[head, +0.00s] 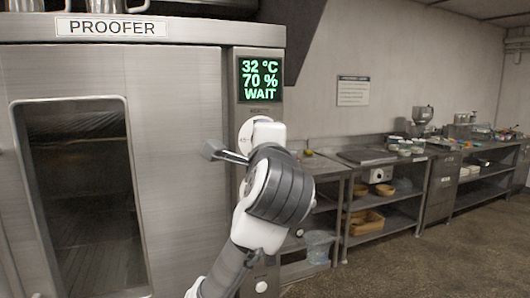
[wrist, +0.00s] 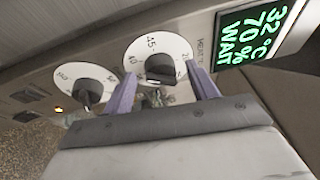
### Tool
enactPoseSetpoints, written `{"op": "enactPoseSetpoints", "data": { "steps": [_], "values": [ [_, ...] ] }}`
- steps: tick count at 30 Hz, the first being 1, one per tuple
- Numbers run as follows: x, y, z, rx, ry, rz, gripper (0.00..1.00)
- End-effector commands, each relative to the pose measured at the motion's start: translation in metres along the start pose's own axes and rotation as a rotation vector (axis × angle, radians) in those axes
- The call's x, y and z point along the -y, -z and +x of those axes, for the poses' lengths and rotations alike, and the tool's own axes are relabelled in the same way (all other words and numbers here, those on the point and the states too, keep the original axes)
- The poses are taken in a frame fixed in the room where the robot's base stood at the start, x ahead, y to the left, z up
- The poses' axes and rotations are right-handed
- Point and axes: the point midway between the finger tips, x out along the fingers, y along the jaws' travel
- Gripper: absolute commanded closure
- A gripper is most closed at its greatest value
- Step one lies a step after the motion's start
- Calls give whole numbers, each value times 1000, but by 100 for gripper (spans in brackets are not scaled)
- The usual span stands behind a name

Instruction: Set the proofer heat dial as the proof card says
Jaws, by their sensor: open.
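The proofer (head: 180,65) is a steel cabinet at the left of the head view. Its green display (head: 260,79) reads 32 °C, 70 % and WAIT. The heat dial (wrist: 172,50), white with a dark knob, shows in the wrist view with 45 near its top; the pointer's exact setting is unclear. My gripper (wrist: 164,88) is open, its fingers on either side of the heat dial's knob; I cannot tell whether they touch it. In the head view my arm largely hides the dials. A wall card (head: 353,90) hangs to the right, its text too small to read.
A second white dial (wrist: 84,84) with a dark knob sits left of the heat dial in the wrist view. Steel benches (head: 385,160) with shelves run along the wall to the right. Open floor (head: 420,260) lies in front of them.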

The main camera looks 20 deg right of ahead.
Motion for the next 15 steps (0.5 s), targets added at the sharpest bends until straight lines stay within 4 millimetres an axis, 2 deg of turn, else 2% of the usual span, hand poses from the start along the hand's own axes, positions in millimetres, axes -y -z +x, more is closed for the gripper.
{"op": "enactPoseSetpoints", "data": {
  "steps": [5,12,15],
  "values": [
    [-3,0,-28,-2,7,1,42],
    [1,-1,-84,2,10,1,42],
    [8,-3,-90,3,19,2,42]
  ]
}}
